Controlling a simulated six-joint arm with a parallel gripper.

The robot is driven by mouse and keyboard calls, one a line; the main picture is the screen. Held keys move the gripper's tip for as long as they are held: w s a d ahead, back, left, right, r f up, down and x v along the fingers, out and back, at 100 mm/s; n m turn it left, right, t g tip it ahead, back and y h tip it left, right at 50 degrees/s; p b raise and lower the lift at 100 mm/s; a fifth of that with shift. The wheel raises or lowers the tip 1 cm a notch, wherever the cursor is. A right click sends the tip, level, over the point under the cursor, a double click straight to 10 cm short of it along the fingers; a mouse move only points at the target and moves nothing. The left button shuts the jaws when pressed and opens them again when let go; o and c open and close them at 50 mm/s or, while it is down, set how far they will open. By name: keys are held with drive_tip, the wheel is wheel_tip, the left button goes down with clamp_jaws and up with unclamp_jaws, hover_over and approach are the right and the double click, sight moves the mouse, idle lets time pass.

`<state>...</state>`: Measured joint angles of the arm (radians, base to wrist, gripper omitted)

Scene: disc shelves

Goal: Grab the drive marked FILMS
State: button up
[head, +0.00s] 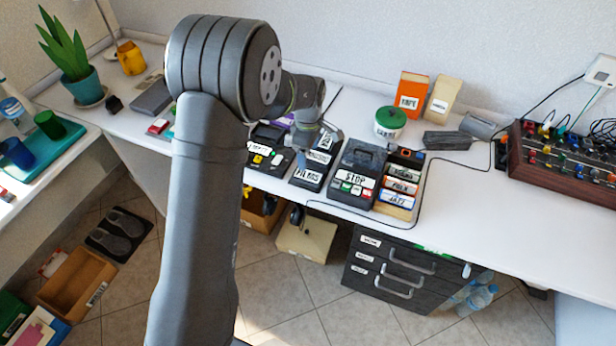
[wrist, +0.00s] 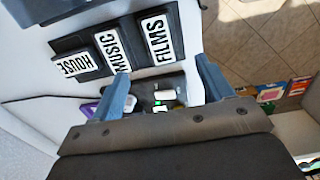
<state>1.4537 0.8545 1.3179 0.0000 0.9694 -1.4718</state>
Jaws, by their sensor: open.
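The drive marked FILMS (head: 307,176) is black with a white label. It is the front one in a stepped row on the white desk, and shows at the top of the wrist view (wrist: 160,38). Behind it are the drives marked MUSIC (wrist: 118,48) and HOUSE (wrist: 78,65). My gripper (wrist: 163,68) is open, with its two blue fingers apart and nothing between them. In the wrist view the FILMS label lies just beyond the gap between the fingers. In the head view my gripper hangs over the row, partly hiding its back.
Right of the row stands a black box marked STOP (head: 355,180), then a stack with a JAZZ label (head: 397,199). A dark device with coloured buttons (head: 266,157) is to the left. A green-lidded tub (head: 390,121) stands behind. The desk's right front is clear.

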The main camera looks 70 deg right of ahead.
sight(308, 176)
wheel_tip(308, 176, down, 10)
drive_tip(key=shift+r, duration=0.2)
drive_tip(key=c, duration=1)
drive_tip(key=shift+c, duration=0.8)
drive_tip(key=shift+r, duration=0.15)
